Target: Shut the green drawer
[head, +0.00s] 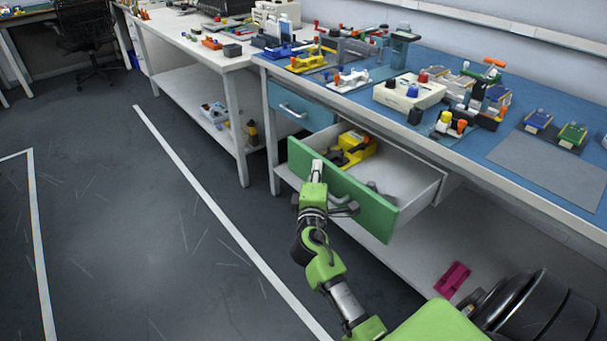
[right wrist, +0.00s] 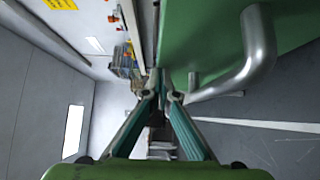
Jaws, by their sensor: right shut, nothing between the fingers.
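The green drawer (head: 375,216) stands pulled out from under the blue-topped bench in the head view, its white inside showing. Its green front also fills the upper right of the right wrist view (right wrist: 205,30), with the grey bar handle (right wrist: 260,55) on it. My right gripper (head: 316,172) is at the left part of the drawer front, fingers shut and empty. In the right wrist view the closed fingertips (right wrist: 163,88) lie beside the green front, left of the handle; I cannot tell whether they touch. My left gripper is not in view.
A yellow item (head: 357,153) lies inside the drawer. A blue drawer (head: 300,107) beside it is shut. The bench top (head: 540,160) holds several fixtures and parts. A magenta piece (head: 453,279) lies on the lower shelf. The floor to the left is clear.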

